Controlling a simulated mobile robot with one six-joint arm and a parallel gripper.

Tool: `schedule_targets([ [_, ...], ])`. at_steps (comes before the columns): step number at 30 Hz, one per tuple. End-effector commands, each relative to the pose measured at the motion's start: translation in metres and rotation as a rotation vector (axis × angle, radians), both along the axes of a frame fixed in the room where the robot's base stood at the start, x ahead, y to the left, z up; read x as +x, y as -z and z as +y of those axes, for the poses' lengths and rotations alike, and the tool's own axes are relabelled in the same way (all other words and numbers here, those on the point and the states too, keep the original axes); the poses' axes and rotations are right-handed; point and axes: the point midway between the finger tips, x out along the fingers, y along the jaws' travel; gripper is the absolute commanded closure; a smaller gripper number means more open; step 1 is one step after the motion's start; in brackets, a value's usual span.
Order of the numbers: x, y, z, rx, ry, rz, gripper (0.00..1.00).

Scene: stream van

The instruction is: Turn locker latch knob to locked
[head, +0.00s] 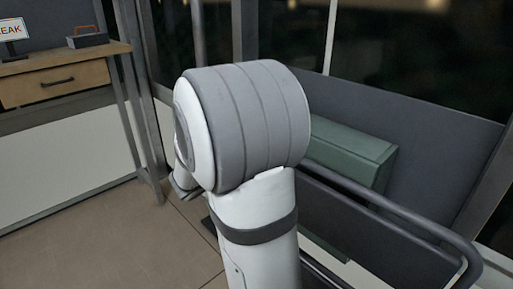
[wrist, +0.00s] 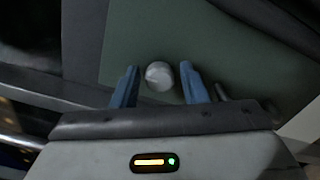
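The latch knob (wrist: 159,76) is a round, light grey knob on the green face of the locker (wrist: 135,38) in the wrist view. My gripper (wrist: 160,82) is open, with one blue finger on each side of the knob. Gaps show between the knob and both fingers, so the gripper is not shut on it. I cannot tell the knob's turn position; no mark shows on it. In the head view a green locker box (head: 350,155) stands at the right, partly behind my arm. The knob and my gripper are hidden there.
A dark metal rail (head: 400,222) runs in front of the green box. A wooden desk with a drawer (head: 55,83) stands at the left, with a dark toolbox (head: 88,40) and a small sign (head: 13,30) on top. Tiled floor (head: 110,235) is clear at the lower left.

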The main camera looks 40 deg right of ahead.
Motion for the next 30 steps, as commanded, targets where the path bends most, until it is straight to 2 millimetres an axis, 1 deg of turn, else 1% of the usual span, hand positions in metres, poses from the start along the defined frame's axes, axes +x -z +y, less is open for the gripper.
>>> schedule_targets([
  [1, 0.0, 0.0, 0.0, 0.0, 0.0, 0.0, 0.56],
  [3, 0.0, 0.0, 0.0, 0.0, 0.0, 0.0, 0.52],
  [11, 0.0, -0.001, 0.002, 0.0, -0.001, 0.0, 0.52],
  [14, 0.0, -0.002, 0.012, 0.0, -0.002, 0.0, 0.52],
  [21, -0.003, -0.002, 0.051, -0.001, -0.005, 0.002, 0.52],
  [24, -0.004, -0.002, 0.064, -0.001, -0.004, 0.001, 0.52],
  [27, -0.005, -0.001, 0.073, 0.0, -0.002, 0.001, 0.52],
  [30, -0.006, -0.001, 0.077, -0.001, 0.0, 0.001, 0.52],
])
